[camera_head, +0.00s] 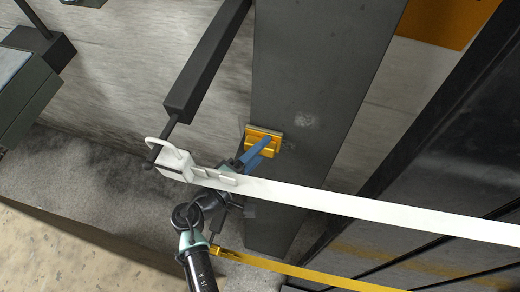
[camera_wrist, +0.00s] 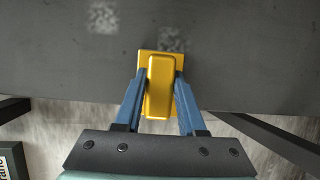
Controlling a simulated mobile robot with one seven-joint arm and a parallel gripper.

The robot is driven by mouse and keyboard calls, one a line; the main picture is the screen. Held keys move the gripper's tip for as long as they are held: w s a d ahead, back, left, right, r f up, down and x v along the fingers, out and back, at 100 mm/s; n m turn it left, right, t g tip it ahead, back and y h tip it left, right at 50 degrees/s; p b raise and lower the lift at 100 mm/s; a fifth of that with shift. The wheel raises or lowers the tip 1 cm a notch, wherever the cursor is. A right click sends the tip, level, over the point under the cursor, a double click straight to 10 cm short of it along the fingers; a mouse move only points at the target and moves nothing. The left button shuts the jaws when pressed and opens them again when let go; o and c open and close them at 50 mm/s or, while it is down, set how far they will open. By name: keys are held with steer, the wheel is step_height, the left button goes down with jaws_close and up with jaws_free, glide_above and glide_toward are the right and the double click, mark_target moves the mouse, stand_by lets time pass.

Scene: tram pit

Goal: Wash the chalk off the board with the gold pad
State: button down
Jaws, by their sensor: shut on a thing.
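The board (camera_head: 320,60) is a tall dark grey panel, and its surface fills the upper part of the wrist view (camera_wrist: 240,50). A pale chalk patch (camera_head: 305,121) shows on it to the right of the gold pad (camera_head: 262,133). In the wrist view one chalk patch (camera_wrist: 103,16) lies up and left of the pad (camera_wrist: 160,88), and another (camera_wrist: 172,36) lies just above the pad, partly hidden by it. My gripper (camera_wrist: 160,78), with blue fingers, is shut on the pad from both sides, at the board's left part. I cannot tell whether the pad touches the board.
A white bar (camera_head: 350,205) with a hooked end crosses in front of the board, close to my arm. A yellow bar (camera_head: 310,273) runs low down. A dark bar (camera_head: 207,62) stands left of the board, and dark panels (camera_head: 450,130) stand to the right.

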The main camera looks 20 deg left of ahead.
steer(key=shift+d, duration=0.1)
steer(key=shift+d, duration=0.75)
steer(key=shift+w+d, duration=0.1)
steer(key=shift+d, duration=4.55)
steer(key=shift+r, duration=0.15)
steer(key=shift+w+r+p, duration=0.2)
steer(key=shift+r+p, duration=0.75)
steer(key=shift+r, duration=0.05)
